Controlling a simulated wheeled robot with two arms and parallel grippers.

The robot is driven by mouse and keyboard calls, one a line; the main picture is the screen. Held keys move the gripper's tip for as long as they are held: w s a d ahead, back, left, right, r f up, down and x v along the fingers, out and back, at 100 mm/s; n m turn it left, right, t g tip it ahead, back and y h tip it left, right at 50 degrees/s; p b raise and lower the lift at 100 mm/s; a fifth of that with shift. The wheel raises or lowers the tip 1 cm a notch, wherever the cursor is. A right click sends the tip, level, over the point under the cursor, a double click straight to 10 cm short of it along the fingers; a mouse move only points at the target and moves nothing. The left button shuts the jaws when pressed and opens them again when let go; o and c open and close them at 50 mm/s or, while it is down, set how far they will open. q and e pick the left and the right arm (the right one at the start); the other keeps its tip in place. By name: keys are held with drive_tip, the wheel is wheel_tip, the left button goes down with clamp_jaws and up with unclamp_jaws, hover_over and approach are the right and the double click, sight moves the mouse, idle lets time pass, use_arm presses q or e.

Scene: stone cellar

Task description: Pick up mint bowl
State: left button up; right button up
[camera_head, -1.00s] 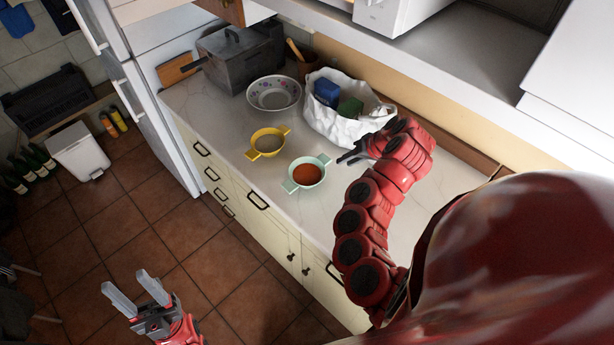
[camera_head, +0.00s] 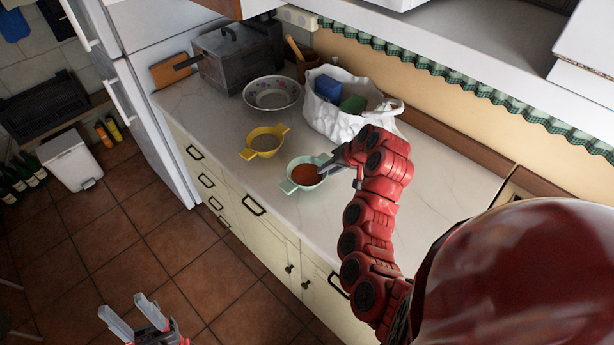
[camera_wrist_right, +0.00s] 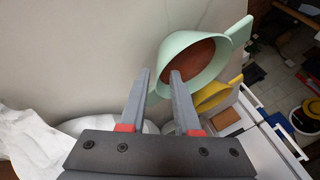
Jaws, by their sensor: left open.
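The mint bowl (camera_head: 303,187) stands upright on the counter. It has two side handles and orange-brown contents. My right gripper (camera_head: 326,168) is at its right rim in the head view. In the right wrist view, the open fingers of my right gripper (camera_wrist_right: 160,75) reach the mint bowl (camera_wrist_right: 178,52). One finger overlaps the bowl's inside and the other lies by its outer wall, with part of the rim between them; contact cannot be told. My left gripper (camera_head: 122,306) is open and empty, low over the floor.
A yellow bowl (camera_head: 264,152) stands close behind the mint bowl, to its left. A patterned metal bowl (camera_head: 272,107), a dark pot (camera_head: 222,70) and a white bag (camera_head: 335,122) with boxes stand further back. The counter (camera_head: 440,190) is clear at the right.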

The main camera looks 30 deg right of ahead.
sight(307, 177)
drive_tip(key=p+x, duration=0.1)
drive_tip(key=x, duration=0.1)
drive_tip(key=shift+w+a+f+p, duration=0.15)
drive_tip(key=shift+w+a+p, duration=0.05)
drive_tip(key=shift+w+p, duration=0.15)
drive_tip(key=shift+w+f, duration=0.25)
drive_tip(key=shift+f, duration=0.3)
clamp_jaws()
drive_tip(key=shift+a, duration=0.1)
idle(0.7)
